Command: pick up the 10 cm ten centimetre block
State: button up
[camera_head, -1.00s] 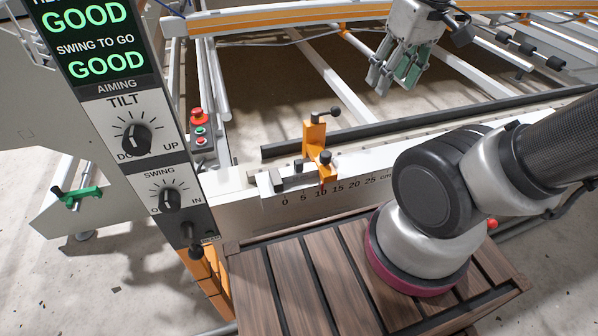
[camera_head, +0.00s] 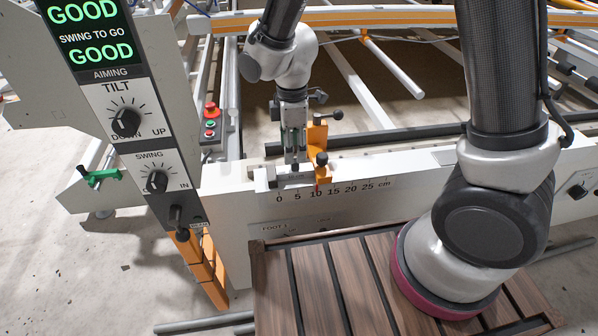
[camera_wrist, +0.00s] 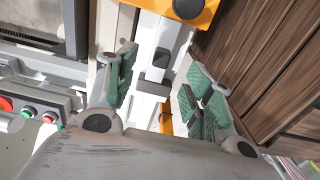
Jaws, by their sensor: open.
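The ten centimetre block (camera_head: 296,181) appears as a pale bar on the white beam, between the stop at the scale's 0 end and the orange clamp (camera_head: 318,150) near 10. In the wrist view a pale grey bar with a dark patch, which seems to be the block (camera_wrist: 155,75), lies between the finger pads. My gripper (camera_head: 294,160) points down just above it, left of the clamp. In the wrist view my gripper (camera_wrist: 163,88) is open, with green pads apart on either side of the bar. I cannot tell whether the fingertips reach below its top.
The orange clamp with its dark knob (camera_wrist: 188,7) stands close to the fingers. A control panel (camera_head: 125,120) with dials stands at the left. A button box (camera_head: 211,125) is behind the beam. Wooden slats (camera_head: 310,280) lie in front.

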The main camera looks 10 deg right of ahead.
aim_at(295, 160)
jog(key=f, duration=0.7)
jog(key=shift+d+f, duration=0.2)
jog(key=shift+f, duration=0.05)
grip_shut()
